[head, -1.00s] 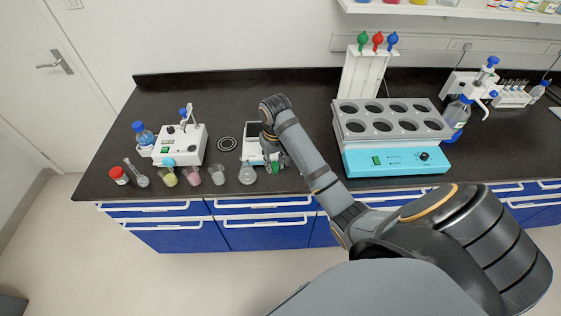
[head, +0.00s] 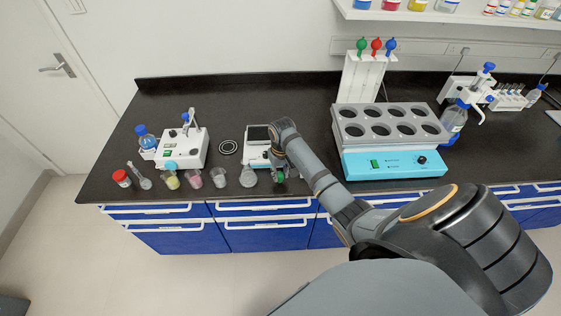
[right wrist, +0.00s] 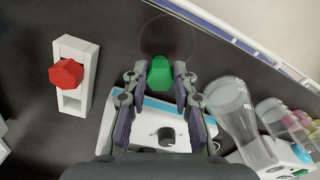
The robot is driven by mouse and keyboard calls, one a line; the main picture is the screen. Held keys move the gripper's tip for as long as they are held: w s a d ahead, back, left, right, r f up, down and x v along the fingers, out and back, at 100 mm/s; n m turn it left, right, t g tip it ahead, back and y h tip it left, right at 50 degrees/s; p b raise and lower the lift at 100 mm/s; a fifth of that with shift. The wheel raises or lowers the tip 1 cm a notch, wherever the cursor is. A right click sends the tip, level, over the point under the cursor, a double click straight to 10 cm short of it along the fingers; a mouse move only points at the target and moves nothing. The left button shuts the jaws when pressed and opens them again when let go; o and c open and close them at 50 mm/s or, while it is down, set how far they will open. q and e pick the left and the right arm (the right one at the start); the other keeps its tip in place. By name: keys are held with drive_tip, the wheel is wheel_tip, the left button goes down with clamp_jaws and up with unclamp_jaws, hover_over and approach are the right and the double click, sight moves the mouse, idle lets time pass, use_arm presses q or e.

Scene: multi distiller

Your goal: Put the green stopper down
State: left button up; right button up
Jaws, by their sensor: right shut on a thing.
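The green stopper (right wrist: 160,75) is between the fingertips of my right gripper (right wrist: 158,82) in the right wrist view. The gripper is shut on it. In the head view the green stopper (head: 280,176) is a small green spot at the tip of my right gripper (head: 279,168), near the front edge of the bench and right of a clear flask. A faint round outline lies around and beyond the stopper in the wrist view; I cannot tell what it is, nor whether the stopper touches anything below. My left gripper is not in view.
A white stand with a red stopper (right wrist: 66,72) is left in the wrist view. A clear flask (head: 248,178) and several beakers line the front edge. A white device (head: 257,155) is behind the gripper. A bath with round wells (head: 395,165) stands right.

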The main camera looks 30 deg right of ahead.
sight(281, 175)
drive_tip(key=o, duration=0.7)
drive_tip(key=shift+f, duration=0.1)
wheel_tip(281, 175, up, 12)
drive_tip(key=shift+s+b, duration=0.2)
drive_tip(key=shift+b, duration=0.15)
